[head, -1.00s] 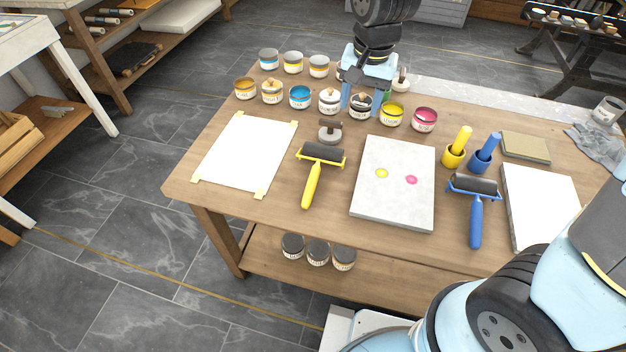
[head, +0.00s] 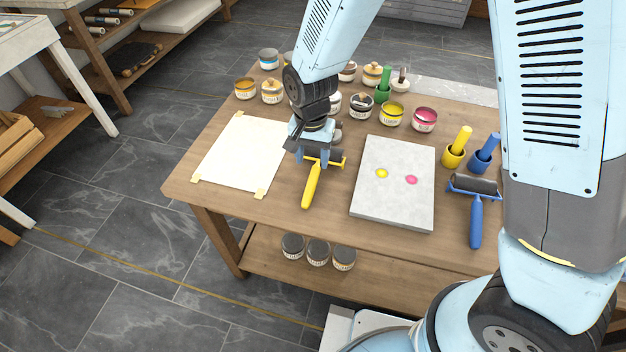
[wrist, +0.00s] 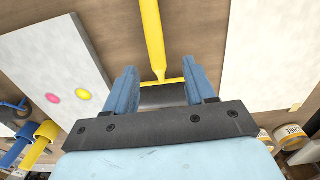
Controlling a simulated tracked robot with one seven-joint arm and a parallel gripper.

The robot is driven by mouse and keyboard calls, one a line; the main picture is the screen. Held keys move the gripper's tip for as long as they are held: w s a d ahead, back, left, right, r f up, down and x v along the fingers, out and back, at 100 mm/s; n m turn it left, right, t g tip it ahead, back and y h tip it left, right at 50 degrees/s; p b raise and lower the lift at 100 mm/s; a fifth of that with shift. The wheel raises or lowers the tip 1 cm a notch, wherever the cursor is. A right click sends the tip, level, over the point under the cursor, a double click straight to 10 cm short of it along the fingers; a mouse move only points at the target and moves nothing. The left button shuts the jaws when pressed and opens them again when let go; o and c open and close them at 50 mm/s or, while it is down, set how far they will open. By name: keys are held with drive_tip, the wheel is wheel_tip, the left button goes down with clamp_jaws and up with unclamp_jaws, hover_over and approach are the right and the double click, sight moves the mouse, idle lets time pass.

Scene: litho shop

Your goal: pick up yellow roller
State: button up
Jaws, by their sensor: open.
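The yellow roller (head: 312,183) lies on the wooden table between the white paper and the grey slab, its yellow handle toward the front edge. Its dark drum is partly hidden behind my gripper (head: 311,160) in the head view. In the wrist view the roller's yellow handle (wrist: 152,38) runs up the picture, and its drum and yellow frame show between the two blue fingers of my gripper (wrist: 158,88). The fingers are apart, on either side of the drum. I cannot tell whether they touch it.
A grey slab (head: 393,205) with yellow and pink ink spots lies to the right. White paper (head: 240,155) is taped down at left. Several ink jars, including a yellow one (head: 391,114), stand behind. A blue roller (head: 476,220) lies farther right.

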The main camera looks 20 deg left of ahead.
sight(314, 173)
drive_tip(key=f, duration=0.5)
drive_tip(key=shift+s+d+f, duration=0.15)
drive_tip(key=shift+d+f, duration=0.15)
drive_tip(key=shift+f, duration=0.9)
clamp_jaws()
